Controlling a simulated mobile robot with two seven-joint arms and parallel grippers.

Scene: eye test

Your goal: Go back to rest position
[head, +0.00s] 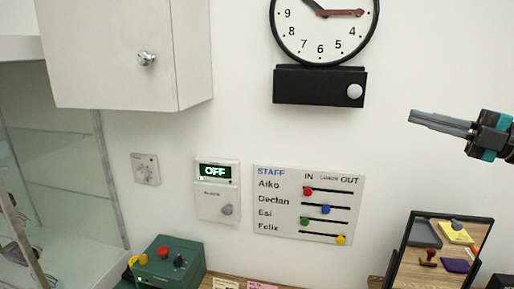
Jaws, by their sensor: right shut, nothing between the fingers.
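My right gripper (413,117) comes in from the right edge in the head view. Its grey fingers point left and are closed together, with nothing between them. It is in the air in front of the white wall, right of the clock's black base and above the framed mirror. It appears clear of everything around it. My left gripper is not in view.
A wall clock (300,40) hangs above a black box (290,87) with a knob. A white cabinet (115,50), a panel reading OFF (215,205), a staff board (275,225), a green box (150,270) and a mirror (408,270) surround bare wall.

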